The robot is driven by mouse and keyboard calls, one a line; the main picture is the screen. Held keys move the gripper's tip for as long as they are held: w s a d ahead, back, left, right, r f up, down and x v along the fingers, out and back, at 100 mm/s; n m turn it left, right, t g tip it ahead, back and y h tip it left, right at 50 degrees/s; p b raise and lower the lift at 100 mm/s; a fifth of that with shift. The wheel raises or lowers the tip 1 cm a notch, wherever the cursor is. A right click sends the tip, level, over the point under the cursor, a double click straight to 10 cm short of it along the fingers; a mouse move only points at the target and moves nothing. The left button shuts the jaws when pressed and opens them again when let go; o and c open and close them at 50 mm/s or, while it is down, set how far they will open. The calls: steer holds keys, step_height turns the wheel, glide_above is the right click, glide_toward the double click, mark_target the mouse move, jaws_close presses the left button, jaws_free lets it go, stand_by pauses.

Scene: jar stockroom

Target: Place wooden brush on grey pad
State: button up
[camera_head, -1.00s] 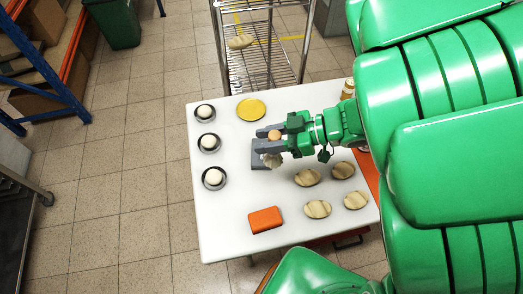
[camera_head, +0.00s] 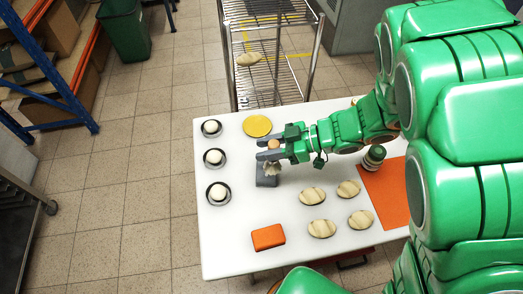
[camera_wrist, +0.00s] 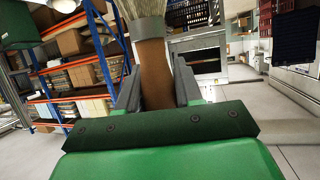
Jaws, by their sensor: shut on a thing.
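My gripper (camera_head: 266,149) is shut on the wooden brush, above the far part of the white table. The brush's brown handle (camera_wrist: 154,72) stands between the fingers in the wrist view, with its pale bristles (camera_wrist: 144,10) at the top edge. In the head view the round handle end (camera_head: 274,143) shows above the fingers and the bristles (camera_head: 271,168) point down. The grey pad (camera_head: 267,181) lies on the table below the bristles, partly hidden by brush and gripper. I cannot tell whether the bristles touch it.
The white table (camera_head: 230,225) also holds a yellow disc (camera_head: 257,126), dark bowls with white balls (camera_head: 215,157), several striped oval pieces (camera_head: 322,229), an orange block (camera_head: 268,238), an orange mat (camera_head: 385,190) and a green-and-white jar (camera_head: 374,157). A wire rack (camera_head: 270,70) stands behind.

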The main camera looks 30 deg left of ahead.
steer(key=shift+w+a+f, duration=0.6)
steer(key=shift+a+f, duration=0.1)
steer(key=shift+f, duration=0.85)
steer(key=shift+w+a+f, duration=0.65)
steer(key=shift+a+f, duration=0.1)
steer(key=shift+f, duration=0.8)
steer(key=shift+w+a+f, duration=0.6)
steer(key=shift+a+f, duration=0.1)
steer(key=shift+f, duration=0.85)
steer(key=shift+f, duration=0.1)
steer(key=o, duration=1.1)
steer(key=shift+c, duration=0.2)
steer(key=shift+d, duration=0.1)
steer(key=v, duration=1.2)
